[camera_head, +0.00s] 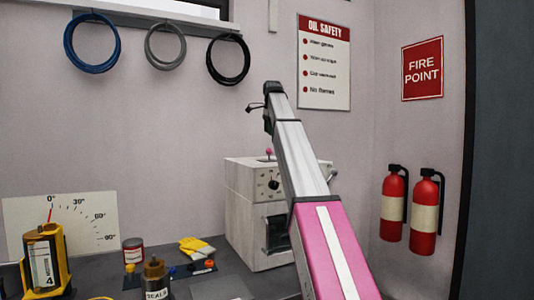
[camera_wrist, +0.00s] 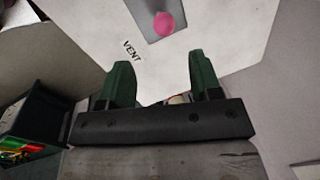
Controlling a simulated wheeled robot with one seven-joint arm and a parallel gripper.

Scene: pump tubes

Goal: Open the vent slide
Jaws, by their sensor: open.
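The vent slide shows in the wrist view as a pink knob (camera_wrist: 164,24) in a grey slot (camera_wrist: 166,8), beside a label reading VENT (camera_wrist: 132,51) on a pale top surface (camera_wrist: 230,30). In the head view the pink knob (camera_head: 268,152) stands on top of the pale box-shaped machine (camera_head: 246,190). My gripper (camera_wrist: 162,75) has two green fingers, spread apart with nothing between them. The knob lies beyond the fingertips, roughly centred between them and apart from them. In the head view my arm hides part of the machine and most of my gripper.
A dark bin (camera_wrist: 28,120) with coloured items lies at the wrist view's left. The bench holds yellow gloves (camera_head: 196,246), a red-and-white can (camera_head: 133,250) and a yellow-framed device (camera_head: 44,262). Two red extinguishers (camera_head: 425,215) hang at the right. Hose coils (camera_head: 92,68) hang on the wall.

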